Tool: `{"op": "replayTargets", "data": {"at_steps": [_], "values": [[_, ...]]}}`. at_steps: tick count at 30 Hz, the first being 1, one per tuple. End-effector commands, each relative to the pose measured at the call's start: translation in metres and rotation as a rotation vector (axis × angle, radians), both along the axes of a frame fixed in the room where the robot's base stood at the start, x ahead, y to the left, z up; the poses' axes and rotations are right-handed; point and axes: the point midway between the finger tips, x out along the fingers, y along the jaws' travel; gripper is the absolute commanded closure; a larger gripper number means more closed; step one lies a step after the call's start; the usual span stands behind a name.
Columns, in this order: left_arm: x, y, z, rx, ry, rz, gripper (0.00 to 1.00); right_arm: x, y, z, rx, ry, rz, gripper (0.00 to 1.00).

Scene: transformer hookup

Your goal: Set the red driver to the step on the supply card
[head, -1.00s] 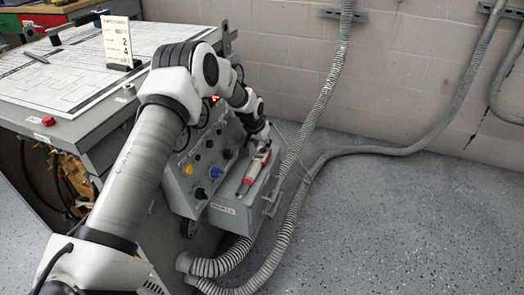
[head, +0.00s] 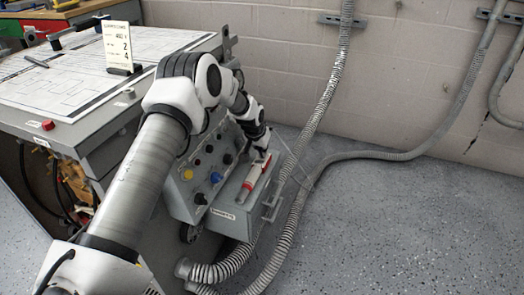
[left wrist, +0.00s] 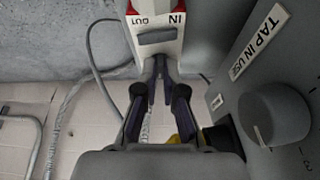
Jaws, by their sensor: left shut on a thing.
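The red driver (head: 251,180), a white and red tool, stands out over the grey box at the front of the cabinet. In the left wrist view its white face (left wrist: 150,21) shows OUT and IN lettering and a grey tab. My left gripper (left wrist: 160,72) is shut at the driver's near end, just below the tab; its fingertips nearly meet. The gripper (head: 262,152) is partly hidden by its own wrist in the head view. The supply card (head: 117,47) stands upright on the cabinet top, showing a 2 above a 4. My right gripper is out of view.
A grey knob (left wrist: 273,115) sits beside a TAP IN USE label (left wrist: 259,40). The sloped panel holds several coloured buttons and knobs, including a blue one (head: 215,177). Ribbed conduits (head: 291,205) run close to the box. The floor at right is clear.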

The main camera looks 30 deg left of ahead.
Motion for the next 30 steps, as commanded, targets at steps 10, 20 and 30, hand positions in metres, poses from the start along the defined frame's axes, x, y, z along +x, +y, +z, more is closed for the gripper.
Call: {"op": "replayTargets", "data": {"at_steps": [10,20,30], "values": [[0.0001,0.0002,0.0002,0.0,-0.001,0.0,1.0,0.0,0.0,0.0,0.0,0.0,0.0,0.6],[0.0002,0.0002,0.0003,0.0,-0.001,0.0,1.0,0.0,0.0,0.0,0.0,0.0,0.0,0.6],[0.0002,0.0002,0.0003,0.0,-0.001,0.0,0.6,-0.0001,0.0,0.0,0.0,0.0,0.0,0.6]]}}
